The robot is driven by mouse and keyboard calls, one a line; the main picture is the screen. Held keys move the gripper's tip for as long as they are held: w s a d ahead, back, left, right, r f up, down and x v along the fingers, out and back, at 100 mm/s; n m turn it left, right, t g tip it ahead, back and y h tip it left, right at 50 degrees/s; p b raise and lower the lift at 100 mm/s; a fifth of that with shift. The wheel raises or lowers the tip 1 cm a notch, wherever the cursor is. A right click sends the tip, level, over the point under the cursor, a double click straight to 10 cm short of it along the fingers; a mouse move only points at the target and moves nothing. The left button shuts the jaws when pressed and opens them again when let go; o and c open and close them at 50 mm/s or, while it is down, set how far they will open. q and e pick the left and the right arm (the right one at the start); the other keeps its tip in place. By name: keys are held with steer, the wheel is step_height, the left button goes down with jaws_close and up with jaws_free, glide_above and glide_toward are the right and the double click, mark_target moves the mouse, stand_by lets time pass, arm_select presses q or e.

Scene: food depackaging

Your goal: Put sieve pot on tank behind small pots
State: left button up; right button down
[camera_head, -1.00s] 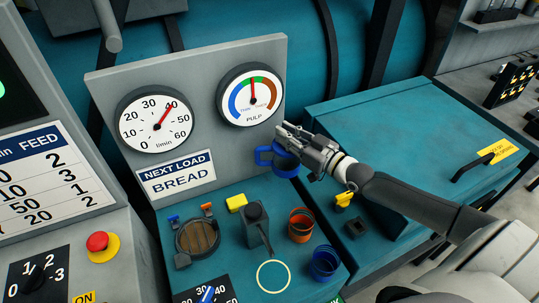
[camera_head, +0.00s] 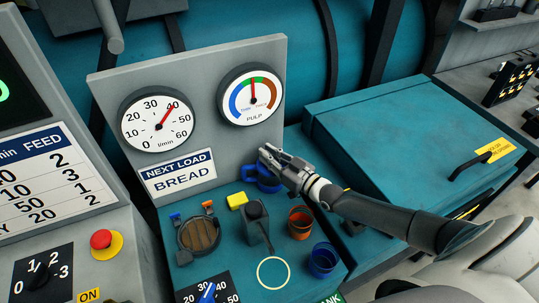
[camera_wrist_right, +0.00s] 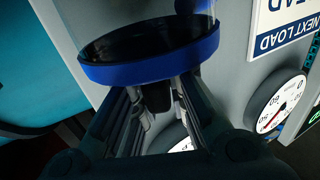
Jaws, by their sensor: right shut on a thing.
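The blue sieve pot (camera_head: 260,179) is in my right gripper (camera_head: 272,163), low over the teal tank top (camera_head: 227,268) near the grey gauge panel. Whether its base touches the tank I cannot tell. My right gripper is shut on it and covers part of it. In the right wrist view the pot's blue rim (camera_wrist_right: 150,70) and dark inside show beyond the fingers (camera_wrist_right: 155,105). Two small pots, one orange (camera_head: 300,223) and one dark blue (camera_head: 323,262), stand on the tank to the front right of the sieve pot. My left gripper is not in view.
The gauge panel (camera_head: 215,145) rises behind. A teal lidded box (camera_head: 410,130) stands right. A pale ring (camera_head: 273,273) marks bare tank top.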

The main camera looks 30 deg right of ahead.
steer(key=shift+r, duration=0.1)
steer(key=c, duration=1.5)
jaws_free()
steer(key=shift+f, duration=0.2)
steer(key=shift+o, duration=0.2)
steer(key=shift+r, duration=0.2)
steer(key=shift+s+d+f, duration=0.1)
steer(key=shift+s+f, duration=0.05)
steer(key=shift+s, duration=0.1)
steer(key=b+v, duration=0.1)
steer(key=v, duration=1)
steer(key=shift+s, duration=0.25)
steer(key=shift+d, duration=0.1)
